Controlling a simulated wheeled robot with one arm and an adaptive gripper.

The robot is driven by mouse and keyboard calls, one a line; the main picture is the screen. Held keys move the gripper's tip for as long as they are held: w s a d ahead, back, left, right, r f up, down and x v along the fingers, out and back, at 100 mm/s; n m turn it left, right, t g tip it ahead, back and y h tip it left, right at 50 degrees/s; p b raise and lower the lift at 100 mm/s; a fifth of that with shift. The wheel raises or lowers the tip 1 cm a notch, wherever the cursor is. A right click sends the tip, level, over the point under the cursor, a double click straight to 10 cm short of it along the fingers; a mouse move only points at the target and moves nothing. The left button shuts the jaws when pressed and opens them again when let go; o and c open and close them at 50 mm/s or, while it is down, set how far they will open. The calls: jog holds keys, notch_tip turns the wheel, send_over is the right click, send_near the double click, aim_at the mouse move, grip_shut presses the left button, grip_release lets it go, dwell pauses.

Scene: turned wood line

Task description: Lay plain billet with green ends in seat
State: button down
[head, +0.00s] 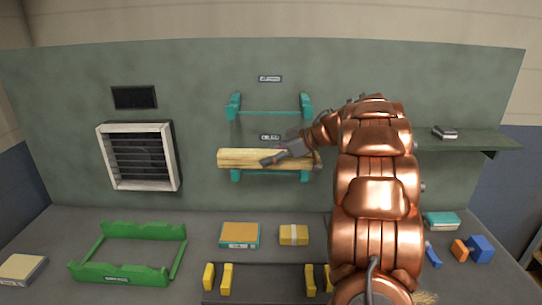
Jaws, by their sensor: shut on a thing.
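A pale wooden billet (237,158) lies level in front of the wall panel. My gripper (275,154) comes from the right and is shut on it near its middle. No green shows on the ends of the billet; the gripper and arm cover part of its right half. Behind and just under the billet is the lower teal wall seat (270,176), mostly hidden by it. I cannot tell whether the billet touches that seat. The upper teal wall seat (270,113) is empty. A green seat frame (125,273) stands empty on the table at left.
Yellow posts (227,278) stand on a dark base at the table front. An orange-topped box (240,235) and a yellow box (293,235) lie mid-table. Blue (481,248) and orange (459,250) blocks are at right. A wall shelf (465,140) juts out at right.

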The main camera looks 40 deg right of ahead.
jog(key=shift+c, duration=1.3)
grip_release()
jog(key=shift+f, duration=0.1)
jog(key=b+v, duration=0.2)
jog(key=v, duration=1)
jog(key=shift+a+r+b, duration=0.1)
jog(key=shift+r+b, duration=0.15)
jog(key=shift+b, duration=0.05)
